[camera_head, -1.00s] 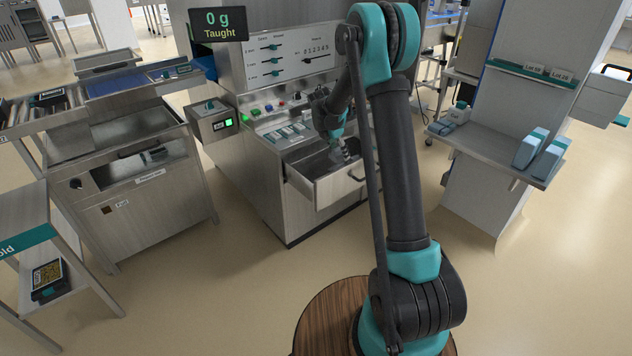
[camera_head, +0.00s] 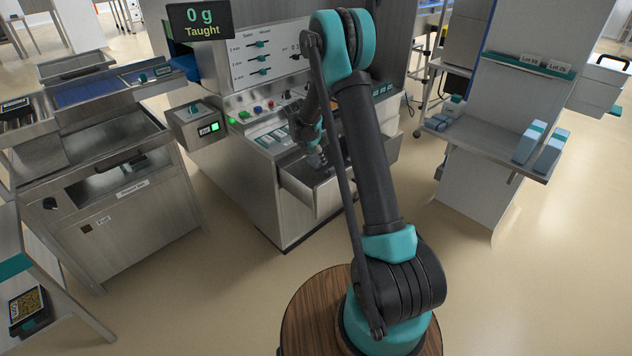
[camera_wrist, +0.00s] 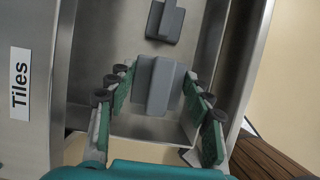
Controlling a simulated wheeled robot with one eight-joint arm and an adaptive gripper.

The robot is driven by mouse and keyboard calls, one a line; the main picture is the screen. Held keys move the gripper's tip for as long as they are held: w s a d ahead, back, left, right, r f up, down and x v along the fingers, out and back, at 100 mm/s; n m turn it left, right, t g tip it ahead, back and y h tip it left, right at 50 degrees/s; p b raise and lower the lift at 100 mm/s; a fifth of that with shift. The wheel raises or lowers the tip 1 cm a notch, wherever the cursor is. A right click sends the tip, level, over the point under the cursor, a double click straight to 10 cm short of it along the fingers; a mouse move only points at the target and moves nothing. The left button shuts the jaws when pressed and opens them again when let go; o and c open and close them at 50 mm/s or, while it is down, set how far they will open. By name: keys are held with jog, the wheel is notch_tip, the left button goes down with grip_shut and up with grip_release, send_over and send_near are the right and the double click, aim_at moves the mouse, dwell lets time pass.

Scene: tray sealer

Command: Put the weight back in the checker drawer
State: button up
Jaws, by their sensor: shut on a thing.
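The drawer (camera_head: 297,190) of the checker machine stands open in the head view, with my gripper (camera_head: 318,158) at its opening. In the wrist view, my gripper (camera_wrist: 160,102) is shut on a grey weight (camera_wrist: 156,88), a block with a raised ridge. The weight is over the drawer's metal interior (camera_wrist: 145,128); I cannot tell whether it touches the floor of the drawer. A second grey block (camera_wrist: 164,22) of similar shape lies farther along inside the drawer. In the head view the held weight is too small and covered to make out clearly.
The control panel (camera_head: 265,122) rises behind the drawer. A display box (camera_head: 197,126) juts out at left. A shelf with pale blue boxes (camera_head: 540,150) stands right. Floor between is clear.

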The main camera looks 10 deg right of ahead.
notch_tip(320, 180, down, 13)
jog(key=shift+r, duration=0.2)
dwell(0.3)
jog(key=shift+f, duration=0.1)
jog(key=o, duration=1.5)
